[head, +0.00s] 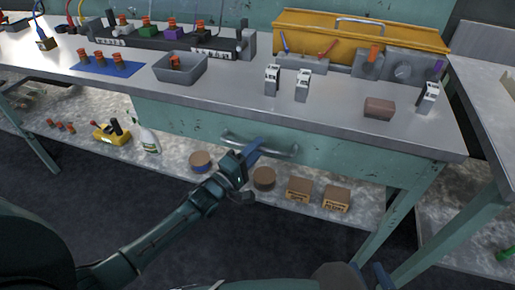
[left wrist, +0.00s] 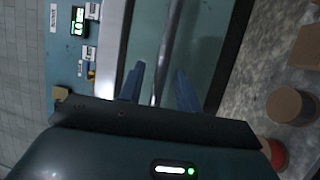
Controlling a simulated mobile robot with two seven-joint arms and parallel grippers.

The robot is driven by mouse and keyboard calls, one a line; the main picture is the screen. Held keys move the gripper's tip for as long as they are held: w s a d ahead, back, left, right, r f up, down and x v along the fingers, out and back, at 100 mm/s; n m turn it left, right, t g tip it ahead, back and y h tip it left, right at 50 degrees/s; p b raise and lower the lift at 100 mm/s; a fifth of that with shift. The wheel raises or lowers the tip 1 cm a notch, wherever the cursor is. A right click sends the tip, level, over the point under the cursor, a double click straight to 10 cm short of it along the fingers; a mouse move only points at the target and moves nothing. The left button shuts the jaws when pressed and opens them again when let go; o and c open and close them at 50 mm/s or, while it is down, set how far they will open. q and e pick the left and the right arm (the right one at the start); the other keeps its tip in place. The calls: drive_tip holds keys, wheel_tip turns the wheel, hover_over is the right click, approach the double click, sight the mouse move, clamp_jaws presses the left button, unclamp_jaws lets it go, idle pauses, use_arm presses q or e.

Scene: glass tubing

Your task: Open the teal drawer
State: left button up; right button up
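The teal drawer (head: 185,119) is under the metal workbench top, and its front looks flush with the bench. Its silver bar handle (head: 233,138) runs across the front. My left gripper (head: 258,147) is at the middle of the handle. In the left wrist view, the blue fingers of my left gripper (left wrist: 160,88) are apart, with the handle bar (left wrist: 165,50) running between them; I cannot tell whether they touch it. The drawer front (left wrist: 203,50) shows behind. My right gripper (head: 376,275) shows only partly at the bottom edge, its fingers unclear.
The benchtop (head: 335,118) holds a grey bin (head: 190,75), a yellow toolbox (head: 350,35) and a brown block (head: 379,108). Below, a lower shelf (head: 175,150) carries round containers and small boxes (head: 336,199). A bench leg (head: 392,215) stands at the right. The floor in front looks clear.

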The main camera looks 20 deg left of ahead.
use_arm(q)
drive_tip(key=shift+w+d+r, duration=0.1)
drive_tip(key=shift+w+d, duration=0.1)
drive_tip(key=shift+w, duration=0.3)
clamp_jaws()
idle(0.3)
